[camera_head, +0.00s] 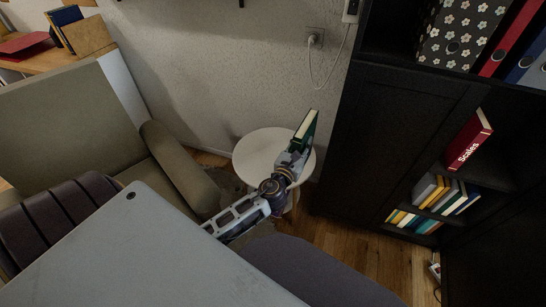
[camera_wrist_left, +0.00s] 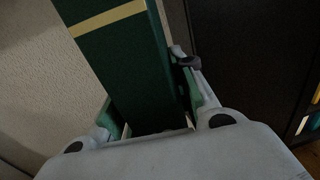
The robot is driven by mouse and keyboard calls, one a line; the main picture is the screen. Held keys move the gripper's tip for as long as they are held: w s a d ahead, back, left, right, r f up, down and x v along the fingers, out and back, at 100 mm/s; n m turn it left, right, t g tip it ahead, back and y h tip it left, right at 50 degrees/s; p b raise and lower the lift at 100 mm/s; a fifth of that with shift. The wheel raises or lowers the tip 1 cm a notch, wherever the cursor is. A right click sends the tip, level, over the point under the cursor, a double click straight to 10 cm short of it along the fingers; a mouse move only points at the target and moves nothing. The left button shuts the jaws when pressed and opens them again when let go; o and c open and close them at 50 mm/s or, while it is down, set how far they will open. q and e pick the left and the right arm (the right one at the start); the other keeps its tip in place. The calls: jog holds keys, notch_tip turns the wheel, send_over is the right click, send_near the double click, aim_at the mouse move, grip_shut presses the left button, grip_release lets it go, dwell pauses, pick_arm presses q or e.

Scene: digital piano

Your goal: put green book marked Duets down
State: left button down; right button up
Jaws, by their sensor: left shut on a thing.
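A dark green book (camera_head: 305,127) with pale page edges is held upright by my left gripper (camera_head: 290,160). In the left wrist view the green book (camera_wrist_left: 118,60) has a yellow band across its cover, and the fingers of my left gripper (camera_wrist_left: 150,105) are shut on it from both sides. No title can be read on it. In the head view the book appears over the right part of a small round white table (camera_head: 258,150); I cannot tell whether it touches the table. My right gripper is not in view.
A dark shelf unit (camera_head: 385,130) stands right of the table, with a red book marked Scales (camera_head: 469,140) and several other books (camera_head: 440,192). An olive armchair (camera_head: 75,115) stands left. The table's left part is bare. A wall socket (camera_head: 315,38) has a hanging cable.

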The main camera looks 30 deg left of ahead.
pick_arm(q)
jog(key=w+a+f+n+g+y+b, duration=0.3)
jog(key=w+a+n+y+b, duration=0.3)
jog(key=a+b, duration=0.7)
jog(key=shift+w+a+f+y, duration=0.3)
jog(key=shift+w+f+y, duration=0.5)
jog(key=shift+y, duration=0.4)
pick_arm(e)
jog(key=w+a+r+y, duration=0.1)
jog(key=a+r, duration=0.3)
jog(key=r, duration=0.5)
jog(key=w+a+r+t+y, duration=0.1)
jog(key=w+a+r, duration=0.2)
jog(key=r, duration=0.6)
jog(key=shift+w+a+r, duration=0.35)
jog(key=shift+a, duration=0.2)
pick_arm(q)
jog(key=shift+w+r, duration=0.1)
notch_tip(320, 180, down, 6)
jog(key=b, duration=0.3)
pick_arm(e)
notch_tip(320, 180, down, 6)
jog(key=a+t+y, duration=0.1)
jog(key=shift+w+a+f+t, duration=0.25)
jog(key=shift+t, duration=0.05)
pick_arm(q)
jog(key=shift+f, duration=0.2)
